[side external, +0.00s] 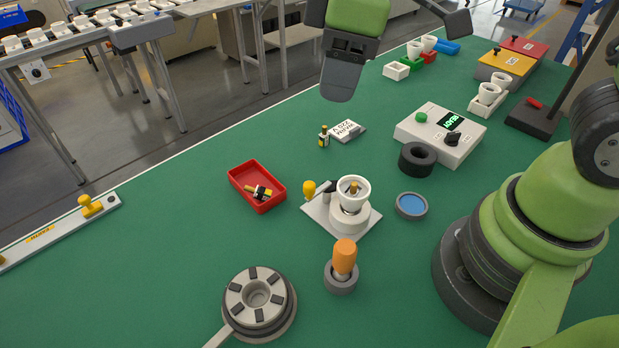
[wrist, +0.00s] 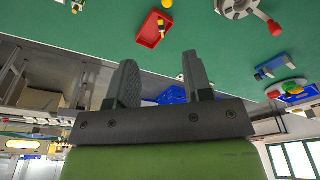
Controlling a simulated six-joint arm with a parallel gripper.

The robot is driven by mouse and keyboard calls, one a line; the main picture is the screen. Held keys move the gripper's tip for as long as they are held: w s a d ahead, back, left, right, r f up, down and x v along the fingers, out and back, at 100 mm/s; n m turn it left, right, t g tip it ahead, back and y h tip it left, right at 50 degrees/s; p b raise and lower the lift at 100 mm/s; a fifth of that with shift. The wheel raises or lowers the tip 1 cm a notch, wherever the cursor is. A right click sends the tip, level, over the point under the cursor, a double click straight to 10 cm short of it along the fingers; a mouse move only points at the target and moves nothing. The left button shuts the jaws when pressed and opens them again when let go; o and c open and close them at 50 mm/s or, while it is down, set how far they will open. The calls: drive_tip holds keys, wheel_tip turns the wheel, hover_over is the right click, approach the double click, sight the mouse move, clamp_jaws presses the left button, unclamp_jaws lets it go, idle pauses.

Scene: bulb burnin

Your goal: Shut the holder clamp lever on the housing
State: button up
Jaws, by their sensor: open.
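The holder is a pale plate (side external: 316,212) on the green table, carrying a round white housing (side external: 349,218). A white cup-shaped part with an orange-brown core stands upright in the housing. The clamp lever (side external: 326,189) is a dark arm with a yellow knob (side external: 309,190), sticking out to the left of the housing. In the wrist view, only a yellow knob (wrist: 167,3), apparently the lever's, shows at the top edge. My gripper (side external: 341,92) is high at the back, well apart from the lever. The wrist view shows its two dark fingers (wrist: 156,70) spread and empty.
A red tray (side external: 247,204) with small parts lies left of the holder. An orange-handled tool (side external: 344,258) stands in front, near a round grey fixture (side external: 258,302). A black ring (side external: 417,160), blue-topped dish (side external: 411,206) and tester box (side external: 441,131) are to the right.

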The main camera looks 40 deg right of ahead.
sight(309, 184)
drive_tip(key=a+f+n, duration=0.1)
drive_tip(key=f, duration=0.4)
drive_tip(key=w+a+f+n+g, duration=0.1)
drive_tip(key=f+n, duration=0.1)
drive_tip(key=f, duration=0.4)
drive_tip(key=a+f+n+g+h, duration=0.1)
drive_tip(key=f, duration=0.5)
drive_tip(key=shift+w+f+n, duration=0.15)
drive_tip(key=shift+w+n, duration=0.25)
clamp_jaws()
